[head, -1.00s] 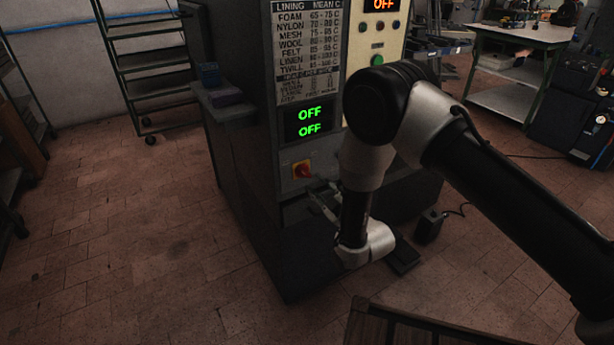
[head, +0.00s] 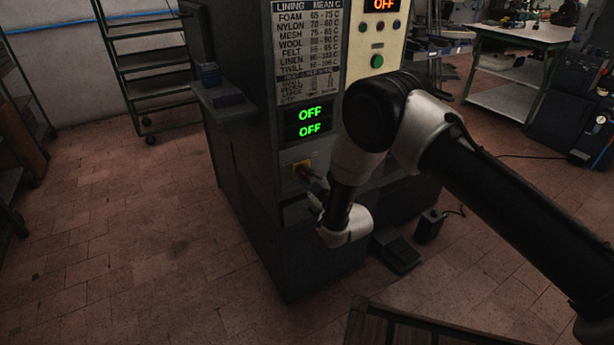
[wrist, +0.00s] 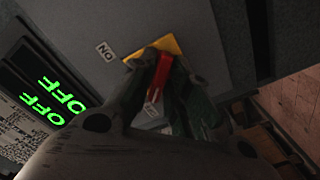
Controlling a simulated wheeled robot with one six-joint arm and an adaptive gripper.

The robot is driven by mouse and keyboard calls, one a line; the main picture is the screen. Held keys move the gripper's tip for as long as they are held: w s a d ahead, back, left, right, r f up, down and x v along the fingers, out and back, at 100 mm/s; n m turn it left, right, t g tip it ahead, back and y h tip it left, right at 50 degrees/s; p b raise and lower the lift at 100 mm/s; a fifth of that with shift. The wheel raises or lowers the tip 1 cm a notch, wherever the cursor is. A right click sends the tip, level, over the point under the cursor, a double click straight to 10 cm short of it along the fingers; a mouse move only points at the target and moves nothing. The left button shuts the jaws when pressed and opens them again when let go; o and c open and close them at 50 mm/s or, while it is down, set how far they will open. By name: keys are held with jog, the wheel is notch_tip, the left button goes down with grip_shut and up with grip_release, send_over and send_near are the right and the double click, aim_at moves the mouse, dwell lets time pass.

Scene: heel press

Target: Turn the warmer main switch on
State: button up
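The main switch is a red rotary handle (wrist: 162,72) on a yellow plate (wrist: 174,43), low on the front of the dark machine. An ON label (wrist: 105,50) sits beside the plate, and another white label (wrist: 153,102) lies near the handle's lower end. Two green displays (head: 310,121) on the machine read OFF.
A black pedal (head: 397,252) and a box (head: 430,226) are on the floor to the right. The tiled floor at left is open.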

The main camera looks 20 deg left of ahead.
grip_shut()
jog(key=shift+m, duration=0.4)
jog(key=m, duration=1.2)
jog(key=shift+m, duration=2.6)
